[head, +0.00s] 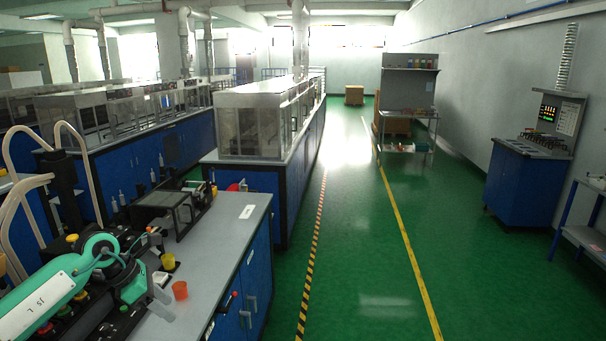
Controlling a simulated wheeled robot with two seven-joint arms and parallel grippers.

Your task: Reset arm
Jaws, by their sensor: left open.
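My left arm comes in from the lower left, its white and teal links bent at a teal joint. My left gripper (161,296) is at the arm's end, over the near edge of the grey workbench (222,238). Its pale fingers are apart, and I see nothing between them. An orange cup (180,290) stands on the bench just right of the fingers. A yellow cup (168,262) stands a little behind them. My right gripper is not in view.
A dark framed device (165,212) stands farther back on the bench. Black equipment and pale curved tubes crowd the left side. Blue cabinets with glass enclosures (262,125) stand beyond. A blue console (525,180) is at the right. The green floor (365,260) between is clear.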

